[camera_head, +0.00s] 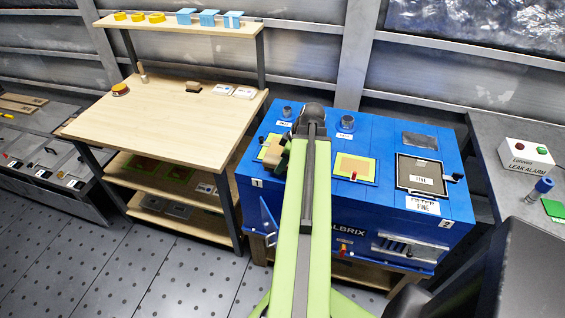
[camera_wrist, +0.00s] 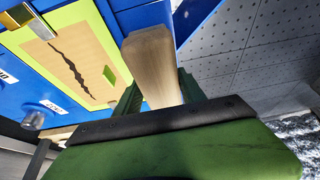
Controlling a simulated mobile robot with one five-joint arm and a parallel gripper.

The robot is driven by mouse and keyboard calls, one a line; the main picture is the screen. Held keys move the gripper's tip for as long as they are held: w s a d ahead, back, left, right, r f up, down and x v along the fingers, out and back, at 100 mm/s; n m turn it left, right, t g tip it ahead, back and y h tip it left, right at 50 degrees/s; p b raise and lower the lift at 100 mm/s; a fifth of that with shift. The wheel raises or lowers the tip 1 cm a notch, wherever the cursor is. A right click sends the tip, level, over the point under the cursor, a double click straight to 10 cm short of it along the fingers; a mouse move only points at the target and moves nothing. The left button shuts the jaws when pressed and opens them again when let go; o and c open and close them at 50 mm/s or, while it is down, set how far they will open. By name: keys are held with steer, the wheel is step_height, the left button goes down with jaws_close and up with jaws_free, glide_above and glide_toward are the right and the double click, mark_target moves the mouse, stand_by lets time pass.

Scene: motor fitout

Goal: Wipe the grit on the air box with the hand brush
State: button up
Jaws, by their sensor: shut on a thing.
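The blue air box (camera_head: 385,122) stands right of the wooden bench. A dark grey patch (camera_head: 420,140), possibly the grit, lies on its top at the back right; I cannot make out grains. My gripper (camera_wrist: 160,92) is shut on a pale wooden block, which appears to be the hand brush (camera_wrist: 150,50); no bristles show. In the head view the brush (camera_head: 273,153) is over the box's left part, beside my arm and left of the grey patch. Whether the brush touches the box is unclear.
A framed panel (camera_head: 355,168) and a dark filter (camera_head: 421,174) marked FINE sit on the box, with knobs (camera_head: 346,122) behind. In the wrist view a panel (camera_wrist: 85,35) has a dark jagged crack. A leak alarm (camera_head: 525,153) stands on the right-hand bench.

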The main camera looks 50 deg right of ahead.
steer(key=shift+r+p, duration=1.1)
steer(key=shift+r, duration=0.45)
steer(key=shift+r, duration=0.1)
step_height(320, 180, up, 3)
steer(key=p, duration=0.3)
steer(key=shift+s+d, duration=0.1)
